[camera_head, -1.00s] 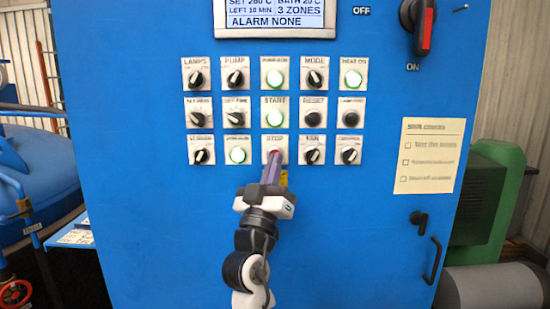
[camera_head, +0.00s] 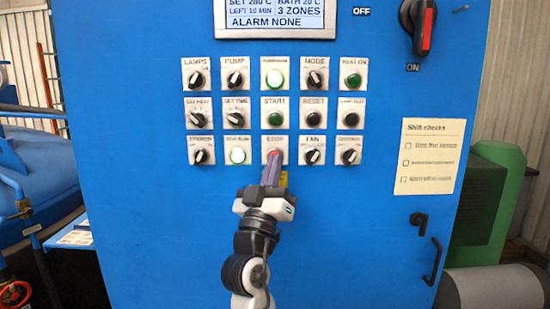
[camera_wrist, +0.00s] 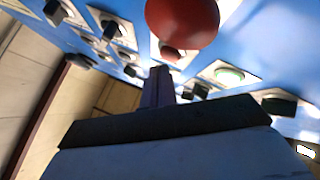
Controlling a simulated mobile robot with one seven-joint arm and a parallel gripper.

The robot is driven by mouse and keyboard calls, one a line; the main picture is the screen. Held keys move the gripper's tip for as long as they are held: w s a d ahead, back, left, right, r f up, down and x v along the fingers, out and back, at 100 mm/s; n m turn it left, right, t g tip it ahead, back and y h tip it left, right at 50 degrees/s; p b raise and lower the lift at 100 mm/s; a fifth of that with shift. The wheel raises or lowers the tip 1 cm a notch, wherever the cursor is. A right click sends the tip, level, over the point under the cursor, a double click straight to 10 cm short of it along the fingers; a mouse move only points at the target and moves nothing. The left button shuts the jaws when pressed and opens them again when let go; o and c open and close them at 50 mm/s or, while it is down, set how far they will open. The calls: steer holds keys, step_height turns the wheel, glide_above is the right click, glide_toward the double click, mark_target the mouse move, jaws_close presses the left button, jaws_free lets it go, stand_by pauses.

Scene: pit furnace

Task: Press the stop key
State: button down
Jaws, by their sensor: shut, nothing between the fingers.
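The stop key (camera_head: 274,153) is a small red button on a white plate marked STOP, in the bottom row of the blue panel. My gripper (camera_head: 273,161) is shut and empty, with its fingertips right at the key and covering its lower part. In the wrist view, the stop key (camera_wrist: 170,52) lies just past the fingertips (camera_wrist: 160,72); I cannot tell whether they touch. The start key (camera_head: 274,118) above it is dark green and unlit.
A large red mushroom button (camera_wrist: 182,18) stands out close to the fingers in the wrist view. A lit green lamp (camera_head: 237,156) is left of the stop key, and a black knob (camera_head: 313,156) is right.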

steer(key=shift+s, duration=0.25)
steer(key=s, duration=0.5)
stand_by(0.4)
steer(key=shift+a, duration=0.1)
stand_by(0.4)
